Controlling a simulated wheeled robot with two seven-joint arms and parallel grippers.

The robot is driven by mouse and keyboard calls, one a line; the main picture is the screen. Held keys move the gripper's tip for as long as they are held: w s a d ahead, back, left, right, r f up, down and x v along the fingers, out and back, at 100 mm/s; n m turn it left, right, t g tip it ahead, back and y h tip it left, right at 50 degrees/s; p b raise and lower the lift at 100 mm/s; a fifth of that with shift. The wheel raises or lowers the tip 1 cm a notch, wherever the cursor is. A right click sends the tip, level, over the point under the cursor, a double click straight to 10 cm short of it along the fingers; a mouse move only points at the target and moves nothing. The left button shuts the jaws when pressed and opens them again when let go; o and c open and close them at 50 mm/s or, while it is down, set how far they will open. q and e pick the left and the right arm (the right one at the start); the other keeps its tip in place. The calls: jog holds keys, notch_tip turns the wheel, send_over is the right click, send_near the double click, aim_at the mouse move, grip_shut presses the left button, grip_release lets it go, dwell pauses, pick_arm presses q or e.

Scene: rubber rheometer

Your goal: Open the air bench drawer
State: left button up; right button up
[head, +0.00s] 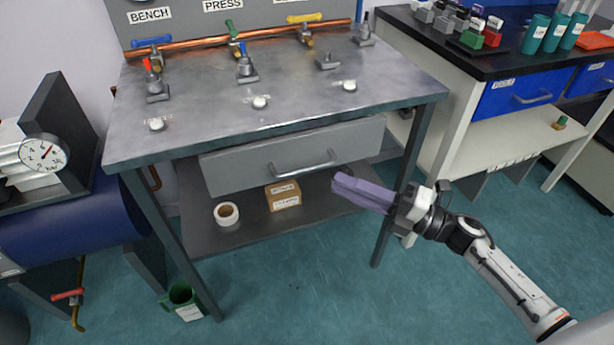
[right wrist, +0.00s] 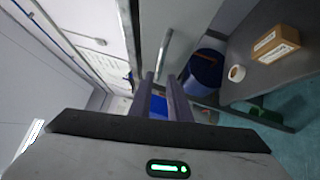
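The air bench (head: 205,130) has a grey metal top, with a wide grey drawer (head: 240,167) under its front edge. The drawer looks closed, and a silvery bar handle (head: 303,168) sits on its front. In the right wrist view the handle (right wrist: 164,48) shows ahead of the fingertips. My right gripper (head: 338,181) has purple fingers and is just right of the handle, apart from it. In the right wrist view the fingers (right wrist: 160,76) stand with a gap between them, and nothing is held. My left gripper is out of view.
A tape roll (head: 227,214) and a small cardboard box (head: 284,196) lie on the lower shelf. Valves and knobs stand on the bench top. A black-topped table (head: 480,62) stands at right.

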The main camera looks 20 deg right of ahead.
aim_at(307, 169)
jog(key=x, duration=0.9)
jog(key=shift+w+a+r, duration=0.1)
jog(key=shift+w, duration=0.05)
jog(key=shift+c, duration=0.3)
grip_shut()
